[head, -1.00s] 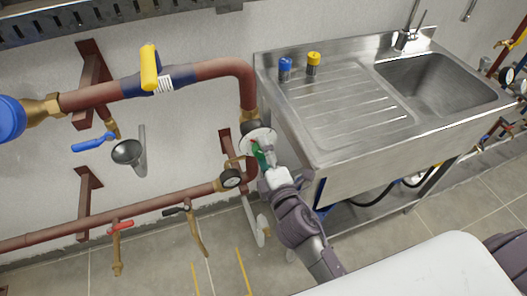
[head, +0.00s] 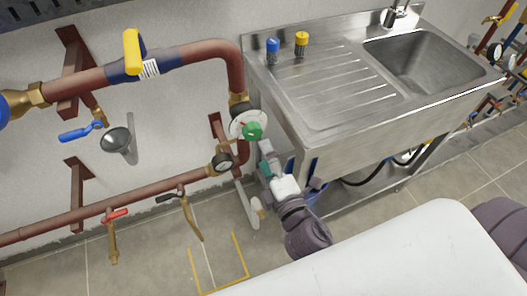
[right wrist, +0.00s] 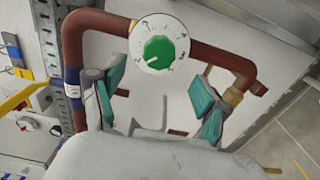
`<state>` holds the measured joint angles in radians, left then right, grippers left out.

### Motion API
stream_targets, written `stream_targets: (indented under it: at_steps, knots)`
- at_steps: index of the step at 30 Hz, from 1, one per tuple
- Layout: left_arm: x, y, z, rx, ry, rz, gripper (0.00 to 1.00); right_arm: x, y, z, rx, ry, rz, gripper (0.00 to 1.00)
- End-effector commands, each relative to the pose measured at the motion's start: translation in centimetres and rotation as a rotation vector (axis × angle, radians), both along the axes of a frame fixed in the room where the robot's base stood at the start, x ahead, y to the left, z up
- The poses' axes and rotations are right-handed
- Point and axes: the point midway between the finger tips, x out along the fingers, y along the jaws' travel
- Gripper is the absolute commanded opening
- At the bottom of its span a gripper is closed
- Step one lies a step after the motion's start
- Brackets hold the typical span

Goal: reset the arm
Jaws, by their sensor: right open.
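My right gripper (head: 266,163) is in the head view below and a little right of a white dial with a green knob (head: 252,130). In the right wrist view its two teal-padded fingers (right wrist: 160,100) stand wide apart with nothing between them. The green knob (right wrist: 159,52) shows past the fingertips, on its round white dial, apart from the fingers. My right arm (head: 305,225) reaches up from the lower middle of the head view. My left gripper is not in view.
A steel sink (head: 330,100) stands to the right of my right gripper, with a blue-capped item (head: 272,50) and a yellow-capped item (head: 301,44) on it.

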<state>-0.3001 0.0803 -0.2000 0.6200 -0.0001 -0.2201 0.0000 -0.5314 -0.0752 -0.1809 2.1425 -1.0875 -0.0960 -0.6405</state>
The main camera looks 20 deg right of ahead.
Motion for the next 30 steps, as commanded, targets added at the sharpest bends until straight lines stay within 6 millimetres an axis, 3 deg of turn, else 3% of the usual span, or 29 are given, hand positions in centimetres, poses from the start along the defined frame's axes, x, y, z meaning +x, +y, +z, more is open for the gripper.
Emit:
stream_targets:
  at_steps: [11, 14, 17, 20, 23, 26, 30]
  knots:
    - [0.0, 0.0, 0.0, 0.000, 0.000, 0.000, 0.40, 0.0, 0.0, -0.1, 0.001, 0.002, 0.000, 0.75]
    - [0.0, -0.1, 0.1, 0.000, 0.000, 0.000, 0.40, 0.1, 0.2, -1.5, 0.025, 0.031, 0.006, 0.75]
    - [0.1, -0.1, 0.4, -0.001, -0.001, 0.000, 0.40, 0.1, 0.8, -5.6, 0.103, 0.122, 0.016, 0.75]
    - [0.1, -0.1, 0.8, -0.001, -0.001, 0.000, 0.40, -0.6, 1.4, -12.2, 0.229, 0.268, 0.014, 0.75]
    - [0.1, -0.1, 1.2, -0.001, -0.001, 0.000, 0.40, -2.5, 1.6, -19.7, 0.375, 0.441, -0.021, 0.75]
    - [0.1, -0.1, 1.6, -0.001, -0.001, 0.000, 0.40, -5.5, 1.3, -26.8, 0.517, 0.612, -0.090, 0.75]
    - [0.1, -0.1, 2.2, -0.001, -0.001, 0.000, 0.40, -11.4, -0.1, -35.6, 0.695, 0.839, -0.246, 0.75]
